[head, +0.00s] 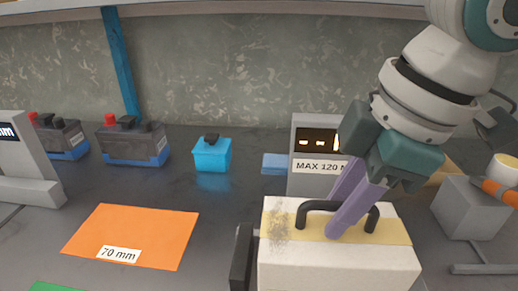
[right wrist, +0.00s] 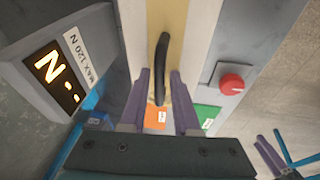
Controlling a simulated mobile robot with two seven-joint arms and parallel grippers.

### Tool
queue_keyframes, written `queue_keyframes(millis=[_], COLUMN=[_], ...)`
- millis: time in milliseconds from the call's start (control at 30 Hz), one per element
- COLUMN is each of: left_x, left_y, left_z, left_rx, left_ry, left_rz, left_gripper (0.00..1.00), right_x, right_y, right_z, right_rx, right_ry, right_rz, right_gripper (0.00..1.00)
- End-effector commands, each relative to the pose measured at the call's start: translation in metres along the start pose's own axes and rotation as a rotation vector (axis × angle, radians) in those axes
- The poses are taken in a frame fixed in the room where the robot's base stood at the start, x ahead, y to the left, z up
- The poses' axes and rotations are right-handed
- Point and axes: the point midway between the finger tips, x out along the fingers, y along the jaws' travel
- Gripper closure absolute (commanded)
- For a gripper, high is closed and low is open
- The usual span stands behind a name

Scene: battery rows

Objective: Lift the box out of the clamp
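The cream box (head: 335,265) has a yellow band on top and a black arched handle (head: 318,206). A black clamp jaw (head: 242,258) stands along its left side. My right gripper (head: 345,207) reaches down at the handle with its purple fingers. In the right wrist view the fingers (right wrist: 160,85) stand on either side of the handle (right wrist: 161,65), with a narrow gap showing. The other clamp jaw is not clear in the head view. Small purple bars at the lower right of the wrist view may be my left gripper; its state is unclear.
A grey display (head: 315,130) marked MAX 120 N stands behind the box. A red button (right wrist: 231,84) shows beside it in the wrist view. An orange 70 mm mat (head: 140,235) lies left. Batteries (head: 132,142) and a blue box (head: 212,155) stand behind; a grey block (head: 465,208) is right.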

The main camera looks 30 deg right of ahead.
Motion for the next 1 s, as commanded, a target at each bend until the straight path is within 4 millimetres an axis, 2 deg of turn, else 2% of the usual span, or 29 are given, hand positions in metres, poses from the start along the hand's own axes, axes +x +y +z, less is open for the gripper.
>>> queue_keyframes(millis=[233, 500, 1000], left_x=[0.0001, 0.0001, 0.0002], left_y=[0.0014, 0.0029, 0.0019], left_z=[0.0000, -0.0002, 0.0002], left_rx=[-0.005, -0.010, -0.006], left_ry=[0.000, 0.000, -0.001], left_rz=[0.004, 0.008, 0.006], left_gripper=[0.50, 0.50, 0.50], right_x=[0.0011, 0.0008, 0.0006], right_y=[0.0000, -0.0001, -0.0003], right_z=[-0.0001, -0.0001, -0.0003], right_rx=[0.000, 0.000, 0.000], right_ry=[0.000, 0.000, 0.001], right_rz=[0.000, 0.000, -0.001], right_gripper=[0.70, 0.99, 1.00])
